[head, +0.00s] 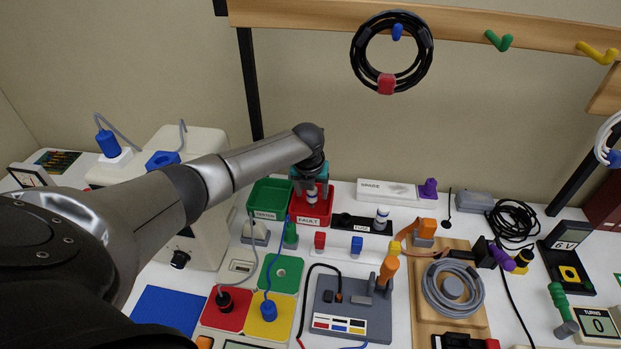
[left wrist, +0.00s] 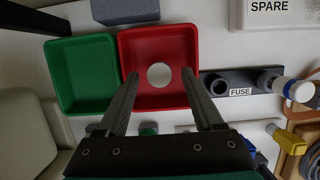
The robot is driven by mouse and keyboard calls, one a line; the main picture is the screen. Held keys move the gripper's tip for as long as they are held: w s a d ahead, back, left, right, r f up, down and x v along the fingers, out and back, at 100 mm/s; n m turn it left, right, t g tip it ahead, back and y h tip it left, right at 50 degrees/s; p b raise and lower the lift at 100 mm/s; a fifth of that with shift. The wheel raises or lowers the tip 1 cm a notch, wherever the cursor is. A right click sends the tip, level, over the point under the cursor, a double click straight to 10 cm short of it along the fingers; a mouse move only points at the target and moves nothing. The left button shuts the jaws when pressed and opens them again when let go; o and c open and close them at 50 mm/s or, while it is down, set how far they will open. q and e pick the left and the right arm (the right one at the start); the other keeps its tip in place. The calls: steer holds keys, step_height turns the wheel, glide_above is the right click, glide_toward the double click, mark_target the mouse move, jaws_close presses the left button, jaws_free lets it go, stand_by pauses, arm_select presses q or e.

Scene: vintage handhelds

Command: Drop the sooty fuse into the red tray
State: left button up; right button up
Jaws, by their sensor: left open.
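The red tray (head: 325,211), labelled FAULT, stands beside the green tray; it also shows in the left wrist view (left wrist: 182,40). My left gripper (head: 311,184) is over it, pointing down, and its fingers (left wrist: 166,90) are spread apart. A fuse (head: 311,196) with a whitish body shows just below the fingers at the red tray. In the left wrist view its pale round end (left wrist: 159,75) shows against the tray floor, between the fingers and touching neither. I cannot tell whether it rests on the floor. My right gripper is not in view.
The green tray (head: 267,194) is left of the red one. A black FUSE holder (head: 362,224) to the right has an open socket and a white fuse (head: 382,217). A SPARE box (head: 386,191) lies behind it. Coloured blocks and a grey console (head: 348,318) stand in front.

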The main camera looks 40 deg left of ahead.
arm_select(q)
steer(key=p+v, duration=0.4)
steer(key=v, duration=1.1)
steer(key=shift+d+f, duration=0.1)
